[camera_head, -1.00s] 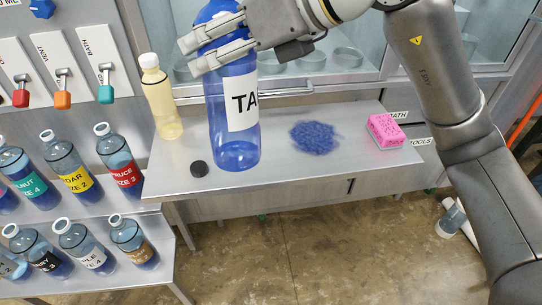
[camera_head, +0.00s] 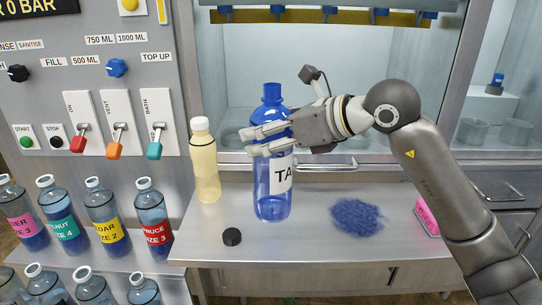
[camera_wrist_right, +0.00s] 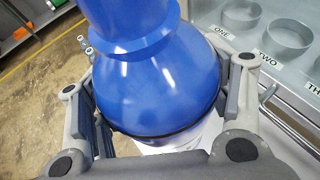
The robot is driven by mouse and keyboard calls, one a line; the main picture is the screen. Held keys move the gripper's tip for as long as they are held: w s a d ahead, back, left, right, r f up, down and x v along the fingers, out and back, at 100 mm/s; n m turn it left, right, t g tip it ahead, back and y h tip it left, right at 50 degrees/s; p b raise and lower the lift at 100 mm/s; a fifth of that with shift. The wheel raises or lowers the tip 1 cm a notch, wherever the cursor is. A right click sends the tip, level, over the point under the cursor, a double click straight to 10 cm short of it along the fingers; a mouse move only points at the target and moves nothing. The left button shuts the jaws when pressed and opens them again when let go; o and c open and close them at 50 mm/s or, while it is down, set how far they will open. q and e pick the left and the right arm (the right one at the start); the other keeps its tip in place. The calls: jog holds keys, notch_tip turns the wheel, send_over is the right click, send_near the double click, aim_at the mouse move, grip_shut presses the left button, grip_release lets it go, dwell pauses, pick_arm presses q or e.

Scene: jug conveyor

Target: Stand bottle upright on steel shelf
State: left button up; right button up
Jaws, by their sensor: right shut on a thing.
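The blue bottle (camera_head: 272,200) with a white "TA" label is upright on the steel shelf (camera_head: 310,252); its base appears to touch the shelf. My right gripper (camera_head: 255,140) is shut around its upper part, below the neck. In the right wrist view the bottle's blue shoulder (camera_wrist_right: 155,85) sits between the two fingers of my right gripper (camera_wrist_right: 165,115). My left gripper is not in view.
A pale yellow bottle (camera_head: 205,165) stands left of the blue bottle. A black cap (camera_head: 232,236) lies in front. A blue bristly patch (camera_head: 356,216) and a pink block (camera_head: 427,214) are to the right. Labelled bottles (camera_head: 107,222) stand on racks at left.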

jog(key=shift+w+f+b, duration=0.1)
jog(key=shift+w+f, duration=0.3)
jog(key=shift+f, duration=0.6)
jog(key=shift+w+f+b, duration=0.1)
jog(key=shift+w+f, duration=0.3)
jog(key=shift+f, duration=0.65)
jog(key=shift+w+f+b, duration=0.1)
jog(key=shift+w+f, duration=0.3)
jog(key=shift+f, duration=0.6)
jog(key=o, duration=1)
jog(key=shift+d, duration=0.1)
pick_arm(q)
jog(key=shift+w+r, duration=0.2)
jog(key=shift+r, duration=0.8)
pick_arm(e)
jog(key=shift+r, duration=0.1)
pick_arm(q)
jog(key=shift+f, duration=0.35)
pick_arm(e)
jog(key=v, duration=1.2)
